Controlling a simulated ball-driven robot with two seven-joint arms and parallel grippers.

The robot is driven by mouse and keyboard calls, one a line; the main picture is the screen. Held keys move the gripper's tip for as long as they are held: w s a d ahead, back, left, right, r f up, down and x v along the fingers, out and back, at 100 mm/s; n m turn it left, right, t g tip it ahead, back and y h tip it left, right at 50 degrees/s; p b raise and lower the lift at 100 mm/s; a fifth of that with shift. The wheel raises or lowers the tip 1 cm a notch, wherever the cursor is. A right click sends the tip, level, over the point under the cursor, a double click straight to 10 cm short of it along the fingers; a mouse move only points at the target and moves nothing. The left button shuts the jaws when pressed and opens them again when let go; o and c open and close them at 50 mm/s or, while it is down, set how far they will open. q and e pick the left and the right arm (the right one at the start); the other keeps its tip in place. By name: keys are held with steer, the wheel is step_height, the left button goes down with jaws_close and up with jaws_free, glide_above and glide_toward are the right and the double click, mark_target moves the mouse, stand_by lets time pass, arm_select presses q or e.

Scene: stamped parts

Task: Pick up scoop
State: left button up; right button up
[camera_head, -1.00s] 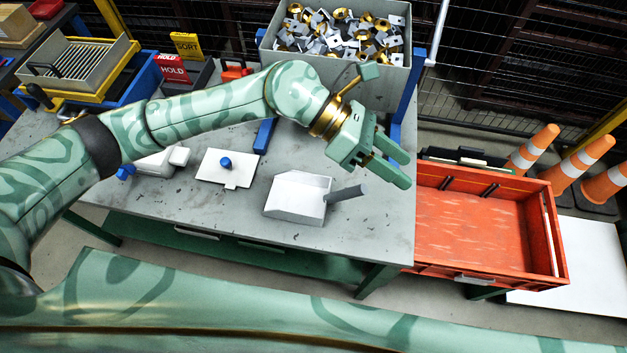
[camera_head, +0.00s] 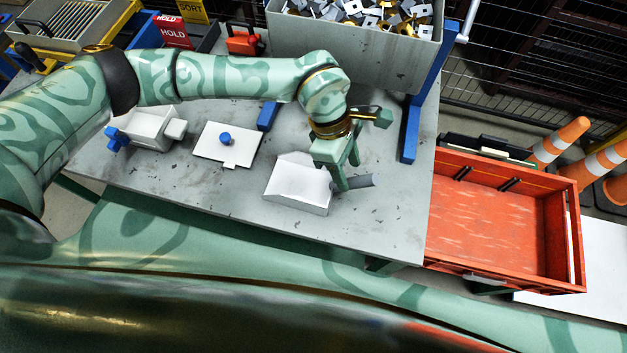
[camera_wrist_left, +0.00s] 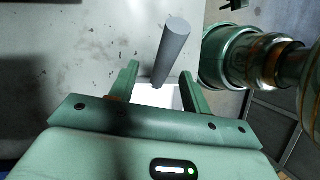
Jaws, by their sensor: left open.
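The scoop (camera_head: 297,188) lies on the grey table near its front edge, with a pale open pan and a dark grey handle (camera_head: 364,181) pointing right. My left gripper (camera_head: 349,174) is low over the handle, close to the pan, with its fingers pointing down. In the left wrist view the grey handle (camera_wrist_left: 172,52) shows between the two open fingers, apart from both, and part of the white pan (camera_wrist_left: 156,97) shows below it. The gripper body hides the rest of the pan there. My right gripper is not seen.
A large grey bin (camera_head: 362,52) of metal parts stands behind, beside a blue post (camera_head: 411,130). A white plate with a blue knob (camera_head: 225,138) and a white block-like part (camera_head: 150,128) lie left. A red crate (camera_head: 480,270) adjoins the table's right side.

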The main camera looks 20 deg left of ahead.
mark_target(348, 179)
arm_select(q)
steer(key=x, duration=0.3)
steer(key=b+x, duration=0.1)
steer(key=x, duration=0.1)
steer(key=shift+s+a+f, duration=0.1)
steer(key=shift+s+a, duration=0.1)
steer(key=shift+a, duration=0.1)
jaws_close()
